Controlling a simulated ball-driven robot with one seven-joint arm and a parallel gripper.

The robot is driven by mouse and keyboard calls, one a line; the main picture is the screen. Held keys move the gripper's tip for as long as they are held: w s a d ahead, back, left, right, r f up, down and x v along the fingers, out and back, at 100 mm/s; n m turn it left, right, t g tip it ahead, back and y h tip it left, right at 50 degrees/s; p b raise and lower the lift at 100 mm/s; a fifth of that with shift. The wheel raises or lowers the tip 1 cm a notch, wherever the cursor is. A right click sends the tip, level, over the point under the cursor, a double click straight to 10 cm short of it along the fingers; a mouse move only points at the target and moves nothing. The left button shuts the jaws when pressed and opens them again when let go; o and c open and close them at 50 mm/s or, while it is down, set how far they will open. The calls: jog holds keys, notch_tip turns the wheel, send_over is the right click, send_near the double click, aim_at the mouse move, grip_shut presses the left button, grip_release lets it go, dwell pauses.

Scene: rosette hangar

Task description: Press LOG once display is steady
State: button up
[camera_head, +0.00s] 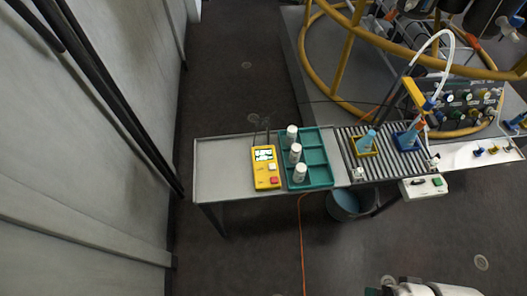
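A yellow handheld meter (266,173) lies on the left part of the grey bench, beside a teal tray. Its lit display (264,154) is at the far end, with dark marks too small to read. I cannot tell whether the reading is steady. A red button (274,180) sits at its near right, and a second, yellowish button (261,184) sits to its left. The labels are too small to read, so I cannot tell which is LOG. White parts of my arm show at the bottom right edge, well away from the meter. I see no gripper fingers.
The teal tray (317,157) holds three white bottles (295,153). A ribbed conveyor (377,172) to its right carries blue items. A control box (423,187) with a green button hangs at its front. The bench (222,165) is clear left of the meter. A bucket (342,205) stands below.

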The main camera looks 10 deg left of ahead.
dwell(0.7)
grip_shut()
dwell(0.6)
dwell(0.9)
